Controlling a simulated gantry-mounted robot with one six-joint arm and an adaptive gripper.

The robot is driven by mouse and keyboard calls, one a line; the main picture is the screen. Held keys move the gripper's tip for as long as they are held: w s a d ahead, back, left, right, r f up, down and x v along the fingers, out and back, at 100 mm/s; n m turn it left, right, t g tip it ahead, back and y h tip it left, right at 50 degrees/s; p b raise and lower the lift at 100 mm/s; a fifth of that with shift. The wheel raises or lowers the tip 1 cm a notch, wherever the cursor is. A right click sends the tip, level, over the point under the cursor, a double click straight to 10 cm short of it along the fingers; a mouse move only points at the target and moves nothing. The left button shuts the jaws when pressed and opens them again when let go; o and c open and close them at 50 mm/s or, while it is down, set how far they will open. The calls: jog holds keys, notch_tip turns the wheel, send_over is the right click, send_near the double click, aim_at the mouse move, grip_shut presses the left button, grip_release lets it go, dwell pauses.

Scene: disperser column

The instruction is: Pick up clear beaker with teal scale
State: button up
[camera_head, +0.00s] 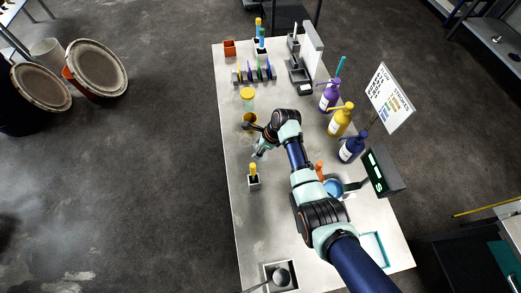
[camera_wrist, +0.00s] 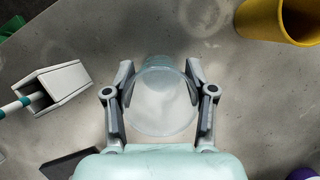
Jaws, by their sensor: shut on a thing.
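A clear beaker (camera_wrist: 162,104) sits between the two fingers of my gripper (camera_wrist: 159,70) in the wrist view. The fingers press on its sides from left and right, and its round rim faces the camera. In the head view my gripper (camera_head: 258,153) is low over the middle of the metal table. The beaker is too faint and small there to tell clearly. Whether its base touches the table cannot be told.
A small square holder (camera_head: 253,183) stands in front. Several pump bottles (camera_head: 341,121) line the right side.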

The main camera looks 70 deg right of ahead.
jog(key=shift+r, duration=0.1)
notch_tip(320, 180, up, 35)
jog(key=p, duration=1.8)
